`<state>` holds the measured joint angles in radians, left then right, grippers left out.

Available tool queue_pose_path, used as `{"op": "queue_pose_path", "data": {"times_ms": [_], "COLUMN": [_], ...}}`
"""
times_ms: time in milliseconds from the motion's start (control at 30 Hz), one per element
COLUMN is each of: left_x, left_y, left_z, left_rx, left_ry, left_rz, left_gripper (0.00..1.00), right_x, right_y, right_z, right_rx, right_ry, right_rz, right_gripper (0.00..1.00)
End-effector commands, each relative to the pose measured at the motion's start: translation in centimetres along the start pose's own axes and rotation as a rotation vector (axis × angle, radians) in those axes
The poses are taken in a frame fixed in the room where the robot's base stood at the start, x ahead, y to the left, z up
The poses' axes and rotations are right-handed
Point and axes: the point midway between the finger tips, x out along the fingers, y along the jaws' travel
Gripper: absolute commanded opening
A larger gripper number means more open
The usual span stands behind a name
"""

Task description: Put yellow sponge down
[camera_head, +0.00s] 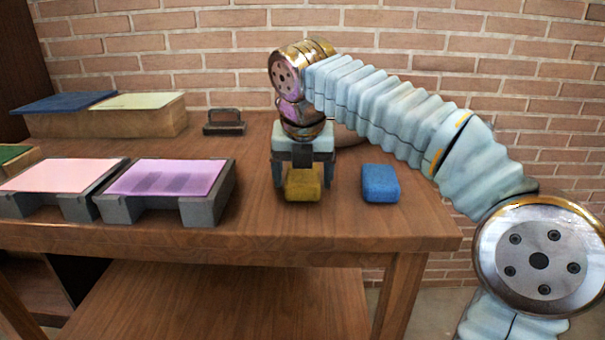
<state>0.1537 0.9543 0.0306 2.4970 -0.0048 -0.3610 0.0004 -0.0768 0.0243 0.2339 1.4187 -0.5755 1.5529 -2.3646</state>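The yellow sponge (303,185) is a small block at the middle of the wooden table, near its front edge. My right gripper (303,188) points down over it, with one finger on each side of the sponge. The fingers look closed against its sides. The sponge seems to be at or very near the table top; I cannot tell whether it touches. My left gripper is not in view.
A blue sponge (380,183) lies just right of the gripper. A purple-topped press (165,190) and a pink-topped one (62,188) stand left. A dark handled block (223,123) and a wooden box (105,122) are behind. The wooden table (425,225) is clear at front right.

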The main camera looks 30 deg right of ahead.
Motion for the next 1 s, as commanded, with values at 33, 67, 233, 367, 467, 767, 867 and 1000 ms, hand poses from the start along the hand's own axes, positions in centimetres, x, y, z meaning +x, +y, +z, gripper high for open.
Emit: {"op": "queue_pose_path", "data": {"times_ms": [33,67,233,367,467,767,867,1000], "left_x": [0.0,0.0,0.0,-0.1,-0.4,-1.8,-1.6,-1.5], "left_y": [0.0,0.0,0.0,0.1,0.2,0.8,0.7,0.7], "left_z": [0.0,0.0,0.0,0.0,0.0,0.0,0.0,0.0], "left_rx": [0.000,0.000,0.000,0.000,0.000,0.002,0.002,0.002], "left_ry": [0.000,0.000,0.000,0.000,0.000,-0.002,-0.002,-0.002], "left_rz": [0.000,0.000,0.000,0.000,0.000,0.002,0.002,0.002], "left_gripper": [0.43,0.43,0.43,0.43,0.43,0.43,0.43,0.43], "right_x": [0.0,0.0,0.0,-0.2,-1.2,-7.9,-9.7,-11.5], "right_y": [0.0,0.0,0.0,0.0,0.1,0.1,0.2,0.1], "right_z": [0.0,0.0,0.0,0.1,0.2,0.2,0.1,0.1], "right_rx": [0.000,0.000,0.000,0.000,-0.001,-0.001,-0.001,-0.001], "right_ry": [0.000,0.000,0.000,0.000,-0.002,-0.003,-0.002,-0.002], "right_rz": [0.000,0.000,0.000,0.000,0.002,0.004,0.004,0.002], "right_gripper": [0.91,0.95,0.95,0.95,0.95,0.95,0.95,0.95]}}
